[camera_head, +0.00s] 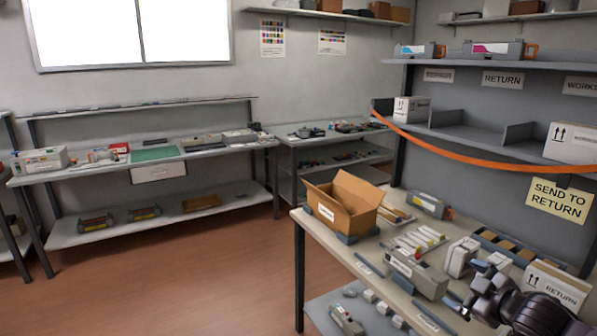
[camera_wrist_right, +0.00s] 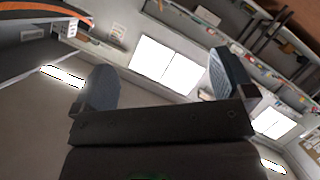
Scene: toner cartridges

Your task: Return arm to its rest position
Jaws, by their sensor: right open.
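My right arm (camera_head: 525,310) enters the head view at the lower right, over the near right end of the workbench (camera_head: 318,228). My right gripper (camera_head: 470,283) is open, beside the white cartons. In the right wrist view the two fingers of the gripper (camera_wrist_right: 163,80) stand wide apart with nothing between them. That view is tilted and shows the window and shelves beyond the fingers. A grey toner cartridge (camera_head: 417,273) lies on the bench to the left of the gripper. My left gripper is out of view.
An open cardboard box (camera_head: 343,203) stands on the bench's far left end. White cartons (camera_head: 461,256) and a RETURN box (camera_head: 557,285) stand close to the right gripper. An orange strap (camera_head: 470,157) hangs across the shelf (camera_head: 455,133) above. The floor to the left is clear.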

